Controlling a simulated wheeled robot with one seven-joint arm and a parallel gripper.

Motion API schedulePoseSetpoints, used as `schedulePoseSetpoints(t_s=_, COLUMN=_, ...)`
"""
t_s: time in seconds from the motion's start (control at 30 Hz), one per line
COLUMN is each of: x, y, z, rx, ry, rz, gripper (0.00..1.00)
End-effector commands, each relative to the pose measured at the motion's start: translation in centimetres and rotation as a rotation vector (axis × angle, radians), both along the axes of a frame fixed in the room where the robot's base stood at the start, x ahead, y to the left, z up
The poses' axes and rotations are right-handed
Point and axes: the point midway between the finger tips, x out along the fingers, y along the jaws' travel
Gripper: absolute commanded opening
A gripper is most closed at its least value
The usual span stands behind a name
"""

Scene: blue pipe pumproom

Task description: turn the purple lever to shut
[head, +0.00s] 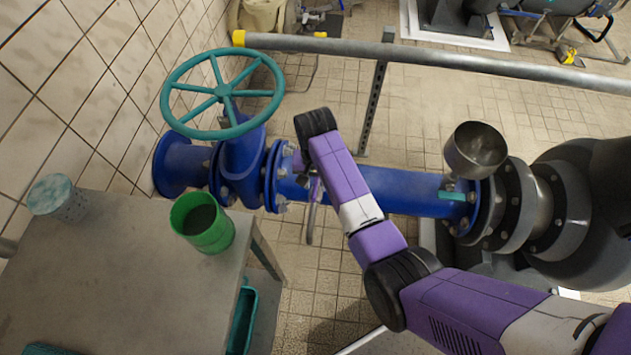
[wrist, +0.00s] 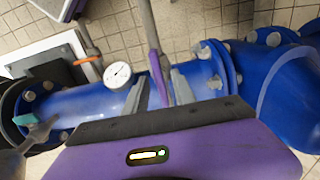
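The purple lever (wrist: 157,72) is a narrow upright strip at the blue pipe in the wrist view. My gripper (wrist: 160,88) has its two grey fingers apart, one on each side of the lever's lower part. I see a gap beside the lever, and cannot tell whether either finger touches it. In the head view a small purple piece (head: 313,190) shows by the pipe, just left of my purple arm. My fingers are mostly hidden there behind my wrist. The blue pipe (head: 400,190) runs left to right beneath my arm.
A teal handwheel (head: 222,93) stands left of my wrist. A white gauge (wrist: 117,75) and an orange handle (wrist: 87,61) are left of my fingers. A grey rail (head: 450,60) crosses behind. A table (head: 110,290) with a green cup (head: 203,224) is at the left.

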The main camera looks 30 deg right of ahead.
Motion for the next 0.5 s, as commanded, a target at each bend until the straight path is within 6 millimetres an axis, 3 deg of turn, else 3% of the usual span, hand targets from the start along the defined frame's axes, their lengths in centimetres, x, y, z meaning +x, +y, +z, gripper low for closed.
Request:
schedulePoseSetpoints(t_s=0.03, x=0.0, y=0.0, z=0.01, rx=0.0, ry=0.0, rz=0.0, gripper=0.21)
schedulePoseSetpoints(t_s=0.13, x=0.0, y=0.0, z=0.02, rx=0.0, ry=0.0, rz=0.0, gripper=0.01)
schedulePoseSetpoints(t_s=0.5, x=0.0, y=-0.01, z=0.08, rx=0.0, ry=0.0, rz=-0.015, gripper=0.0)
